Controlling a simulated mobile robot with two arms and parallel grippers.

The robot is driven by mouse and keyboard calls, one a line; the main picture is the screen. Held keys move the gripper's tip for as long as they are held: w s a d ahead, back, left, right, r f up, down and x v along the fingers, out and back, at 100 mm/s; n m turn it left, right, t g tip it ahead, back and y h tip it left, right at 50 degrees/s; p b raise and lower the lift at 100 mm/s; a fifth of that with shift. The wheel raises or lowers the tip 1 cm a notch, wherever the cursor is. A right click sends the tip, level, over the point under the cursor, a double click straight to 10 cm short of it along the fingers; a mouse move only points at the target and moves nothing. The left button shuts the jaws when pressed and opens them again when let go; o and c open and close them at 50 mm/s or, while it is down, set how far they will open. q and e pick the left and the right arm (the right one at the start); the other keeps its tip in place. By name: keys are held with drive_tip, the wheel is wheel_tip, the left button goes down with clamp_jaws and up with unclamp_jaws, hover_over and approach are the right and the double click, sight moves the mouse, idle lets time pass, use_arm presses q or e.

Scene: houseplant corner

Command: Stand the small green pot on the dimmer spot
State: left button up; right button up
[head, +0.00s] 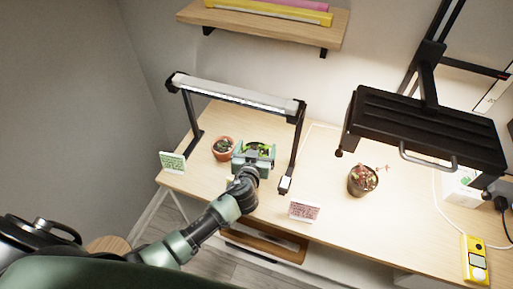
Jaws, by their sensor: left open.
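A small plant with green leaves (259,147) stands under the bar lamp (235,95). Its pot is mostly hidden by my left gripper, so I cannot clearly tell the pot's colour. My left gripper (254,153) is open, with its fingers around or just in front of this plant; I cannot tell whether they touch it. A terracotta pot (223,155) with a dark green plant stands close to its left. A green card (172,162) stands at the left table edge, and a pink card (304,211) near the front edge. My right gripper is not in view.
The bar lamp's legs flank the plants. A yellow device (475,262) lies at the right, near a white box (460,187). The tabletop between the lamps is mostly clear.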

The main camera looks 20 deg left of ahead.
use_arm(q)
drive_tip(key=shift+r, duration=0.1)
drive_tip(key=shift+s+r, duration=0.1)
drive_tip(key=b+v, duration=0.1)
drive_tip(key=v, duration=1)
drive_tip(key=shift+s, duration=0.4)
drive_tip(key=shift+d+r, duration=0.1)
